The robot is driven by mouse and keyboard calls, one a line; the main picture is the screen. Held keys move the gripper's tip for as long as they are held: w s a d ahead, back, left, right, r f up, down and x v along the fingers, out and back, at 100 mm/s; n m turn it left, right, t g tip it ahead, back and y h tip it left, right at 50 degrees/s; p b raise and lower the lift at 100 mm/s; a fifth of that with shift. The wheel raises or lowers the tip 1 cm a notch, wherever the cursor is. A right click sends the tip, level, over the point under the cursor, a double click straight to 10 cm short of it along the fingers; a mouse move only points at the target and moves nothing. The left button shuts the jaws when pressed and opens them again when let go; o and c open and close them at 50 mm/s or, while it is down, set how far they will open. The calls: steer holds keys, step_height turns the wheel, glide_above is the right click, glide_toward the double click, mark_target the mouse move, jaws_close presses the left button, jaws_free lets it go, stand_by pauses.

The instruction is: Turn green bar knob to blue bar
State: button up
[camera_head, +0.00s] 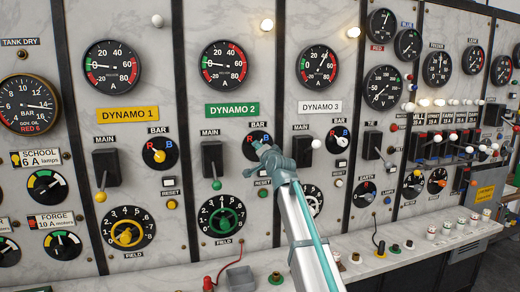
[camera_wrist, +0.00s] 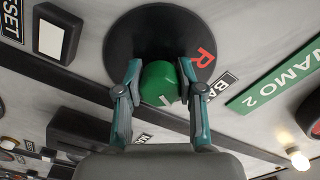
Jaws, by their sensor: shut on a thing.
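The round black bar dial (camera_head: 257,133) of Dynamo 2 has a red R and a blue B near its top in the head view. In the wrist view the dial (camera_wrist: 125,45) shows the R; the B is hidden. The green bar knob (camera_wrist: 160,84) stands at its middle. My gripper (camera_wrist: 160,72) is shut on the knob, one finger on each side. In the head view my gripper (camera_head: 259,150) covers the knob.
The black main switch (camera_head: 213,160) with a green ball handle is left of the dial. A reset button (camera_head: 264,181) and green field wheel (camera_head: 222,222) lie below. Similar yellow bar knob (camera_head: 160,155) and white bar knob (camera_head: 341,142) flank it. A shelf runs below the panels.

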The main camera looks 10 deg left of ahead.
steer(key=shift+m+p, duration=0.7)
steer(key=shift+m, duration=1.3)
steer(key=o, duration=1.1)
steer(key=shift+o, duration=0.2)
steer(key=shift+s, duration=0.1)
steer(key=v, duration=1.1)
steer(key=shift+s+d, duration=0.15)
steer(key=shift+s, duration=0.25)
